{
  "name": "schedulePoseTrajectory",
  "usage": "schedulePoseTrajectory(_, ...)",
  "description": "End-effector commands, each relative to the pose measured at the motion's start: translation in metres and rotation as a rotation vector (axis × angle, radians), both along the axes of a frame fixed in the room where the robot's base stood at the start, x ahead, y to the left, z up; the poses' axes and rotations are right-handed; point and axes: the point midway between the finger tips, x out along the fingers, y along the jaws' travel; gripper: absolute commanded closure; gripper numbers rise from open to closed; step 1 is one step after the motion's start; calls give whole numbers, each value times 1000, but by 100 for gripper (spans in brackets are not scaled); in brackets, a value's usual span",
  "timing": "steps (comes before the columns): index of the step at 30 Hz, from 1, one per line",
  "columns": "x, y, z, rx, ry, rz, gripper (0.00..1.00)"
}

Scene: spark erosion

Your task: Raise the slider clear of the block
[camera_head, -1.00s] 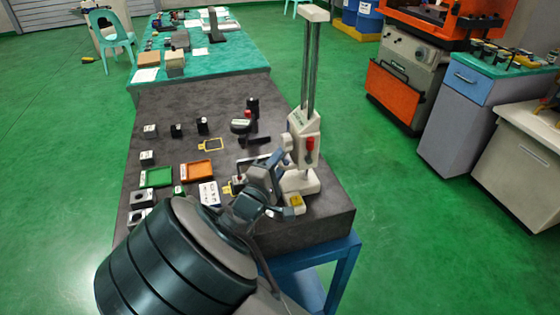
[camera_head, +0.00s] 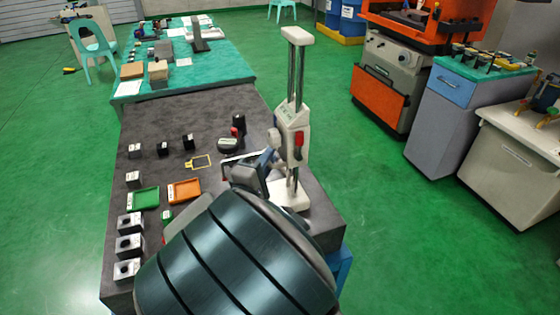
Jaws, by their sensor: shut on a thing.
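The height gauge (camera_head: 297,36) stands upright at the right side of the dark granite plate, on a pale base (camera_head: 289,197). Its pale slider (camera_head: 292,122), with a red part on its right and a grey knob on its left, sits about halfway up the twin columns. Bare column shows between the slider and the base. My gripper (camera_head: 274,161) is at the slider's lower left and is shut on the slider; its fingertips are hard to make out. My arm covers the area in front of the gauge, and I cannot make out the block there.
The granite plate (camera_head: 165,115) carries a green tray (camera_head: 146,198), an orange tray (camera_head: 185,190), a yellow frame (camera_head: 201,162) and several small dark blocks on the left. Space above the slider is free.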

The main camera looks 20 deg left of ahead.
Motion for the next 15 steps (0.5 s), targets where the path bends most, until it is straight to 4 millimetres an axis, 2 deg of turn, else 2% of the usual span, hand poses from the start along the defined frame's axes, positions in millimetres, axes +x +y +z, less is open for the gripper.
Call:
schedulePoseTrajectory(6,0,0,1,2,-4,0,100)
schedulePoseTrajectory(7,0,0,1,2,-4,0,86)
schedulePoseTrajectory(9,0,0,1,2,-3,0,67)
schedulePoseTrajectory(15,1,-2,0,1,-3,-4,67)
